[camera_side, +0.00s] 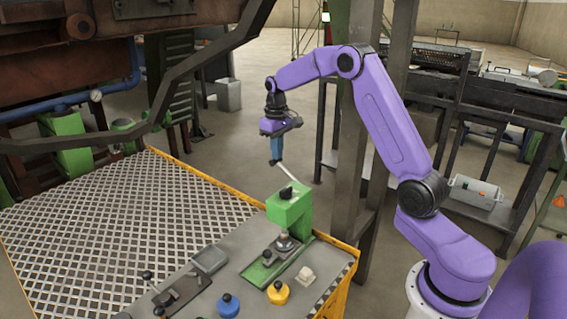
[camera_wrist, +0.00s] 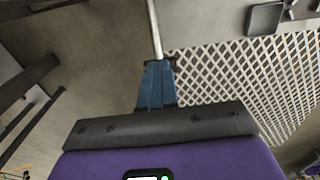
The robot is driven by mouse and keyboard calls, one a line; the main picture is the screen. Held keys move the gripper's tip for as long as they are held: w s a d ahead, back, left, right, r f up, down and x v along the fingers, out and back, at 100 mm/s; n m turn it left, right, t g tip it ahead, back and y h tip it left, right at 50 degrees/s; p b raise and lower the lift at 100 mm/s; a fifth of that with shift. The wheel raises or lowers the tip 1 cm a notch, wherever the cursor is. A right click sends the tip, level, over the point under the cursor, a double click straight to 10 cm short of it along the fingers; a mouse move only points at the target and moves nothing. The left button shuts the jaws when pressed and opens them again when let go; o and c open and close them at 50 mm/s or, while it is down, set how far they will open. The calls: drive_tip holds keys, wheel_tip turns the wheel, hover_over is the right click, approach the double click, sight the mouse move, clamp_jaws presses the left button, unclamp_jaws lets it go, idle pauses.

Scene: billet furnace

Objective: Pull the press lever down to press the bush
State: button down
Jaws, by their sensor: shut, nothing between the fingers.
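The green press (camera_side: 289,208) stands on the grey bench. Its pale lever (camera_side: 285,172) slants up and left from the press head to a dark end at my fingertips. My gripper (camera_side: 276,160) points down above the press, with its blue fingers shut and empty at the lever's upper end. In the wrist view, the lever (camera_wrist: 154,32) runs from the top edge down to the tips of my blue fingers (camera_wrist: 157,66); whether they touch it I cannot tell. A metallic ram (camera_side: 285,241) shows under the press head. I cannot make out the bush separately there.
The bench holds a yellow knob (camera_side: 278,292), a blue knob (camera_side: 228,306), a white block (camera_side: 305,276) and a grey tray (camera_side: 210,260). A white grating (camera_side: 110,225) lies to the left. A steel post (camera_side: 348,150) rises right of the press.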

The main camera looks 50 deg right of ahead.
sight(272, 162)
drive_tip(key=shift+w+f, duration=0.5)
drive_tip(key=shift+f, duration=0.4)
idle(0.7)
drive_tip(key=shift+w+f, duration=0.15)
drive_tip(key=shift+f, duration=0.65)
idle(0.7)
drive_tip(key=shift+w+d+f, duration=0.15)
drive_tip(key=shift+w+f, duration=0.1)
drive_tip(key=shift+f, duration=0.4)
idle(0.8)
drive_tip(key=shift+w+f, duration=0.15)
drive_tip(key=shift+f, duration=0.15)
idle(0.5)
drive_tip(key=shift+a+f, duration=0.3)
drive_tip(key=shift+f, duration=0.45)
drive_tip(key=shift+d+f, duration=0.25)
drive_tip(key=shift+f, duration=0.1)
idle(0.9)
